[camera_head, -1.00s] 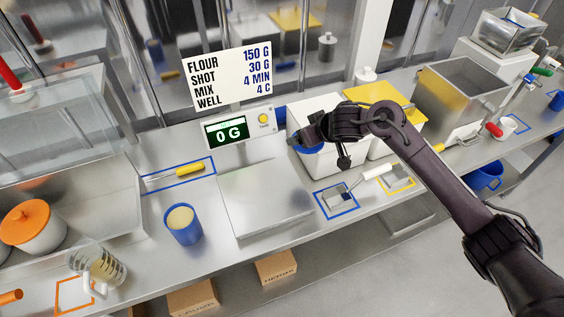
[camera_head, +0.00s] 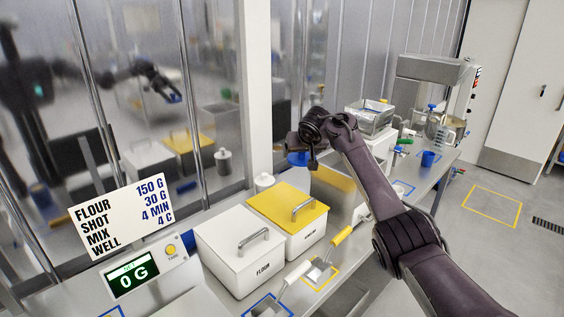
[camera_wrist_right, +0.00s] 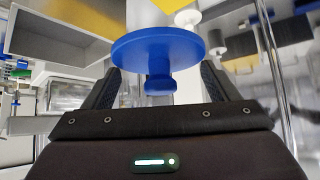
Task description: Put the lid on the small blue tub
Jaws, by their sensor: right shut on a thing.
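My right gripper (camera_head: 304,148) is shut on a blue round lid (camera_head: 296,159), held in the air above the yellow-lidded bin. In the right wrist view the lid (camera_wrist_right: 160,48) is a flat blue disc with a knob, and the knob sits between the fingers of the gripper (camera_wrist_right: 158,86). A small blue tub (camera_head: 428,159) stands far off on the counter at the right, apart from the lid. Whether it is open on top is too small to tell. My left gripper is not in view.
A white flour bin (camera_head: 240,250) and a yellow-lidded bin (camera_head: 288,212) stand under and in front of the arm. A metal tray box (camera_head: 372,118) and a mixer (camera_head: 432,78) stand farther along. A scale display (camera_head: 132,274) is at lower left. Yellow floor marks (camera_head: 492,205) lie at the right.

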